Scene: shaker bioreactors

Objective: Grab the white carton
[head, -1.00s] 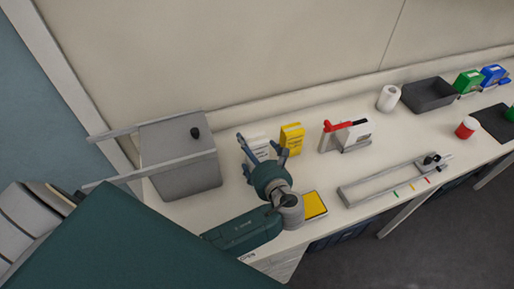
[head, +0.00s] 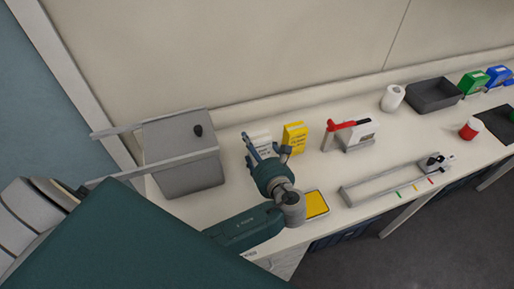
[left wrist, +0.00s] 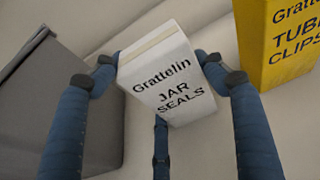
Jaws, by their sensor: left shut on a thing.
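The white carton (left wrist: 160,80), printed "Grattelin JAR SEALS", sits between the fingers of my left gripper (left wrist: 158,75) in the left wrist view. The fingers are shut on its two sides, and a third finger shows below it. In the head view the white carton (head: 262,142) stands on the bench, partly hidden by my left gripper (head: 268,155). I cannot tell whether it touches the bench. My right gripper is not in view.
A yellow carton (head: 294,138) stands close to the right of the white one; it also shows in the left wrist view (left wrist: 277,45). A grey box (head: 183,160) is at the left. A yellow-topped tray (head: 316,204) lies near the front edge. A red-handled device (head: 350,134) stands further right.

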